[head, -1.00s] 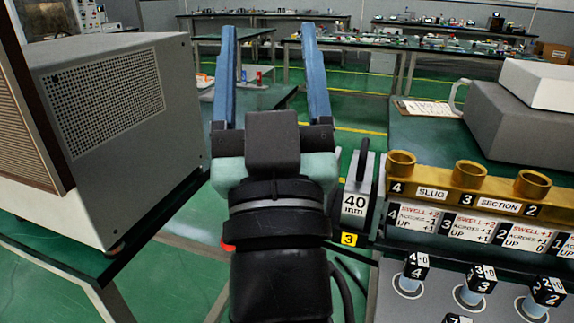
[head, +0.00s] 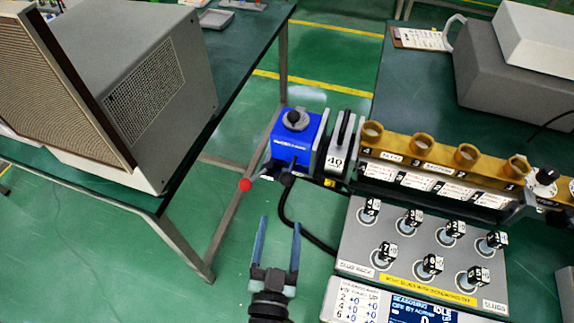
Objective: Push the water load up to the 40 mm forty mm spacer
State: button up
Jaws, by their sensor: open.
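The water load is most likely the blue box (head: 294,150) with a black knob on top, at the left end of the brass waveguide row. The grey spacer marked 40 (head: 336,160), with a black handle, stands just right of it. The two look very close; I cannot tell whether they touch. A rod with a red ball (head: 245,185) sticks out at the blue box's lower left. My gripper (head: 280,224) is open and empty, its blue fingers pointing up the picture, below and apart from the blue box.
The brass slug section (head: 440,163) runs right from the spacer. The slug rack (head: 425,245) with several numbered slugs and a display panel (head: 400,307) lie right of my gripper. A dark hose (head: 290,215) hangs near my fingers. A grey cabinet (head: 140,95) stands on the left table.

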aim_at(286, 185)
jog(key=w, duration=0.4)
jog(key=w+d, duration=0.1)
jog(key=w, duration=0.7)
jog(key=shift+w+d, duration=0.3)
jog(key=shift+w, duration=0.1)
jog(key=shift+c, duration=0.2)
grip_shut()
dwell(0.7)
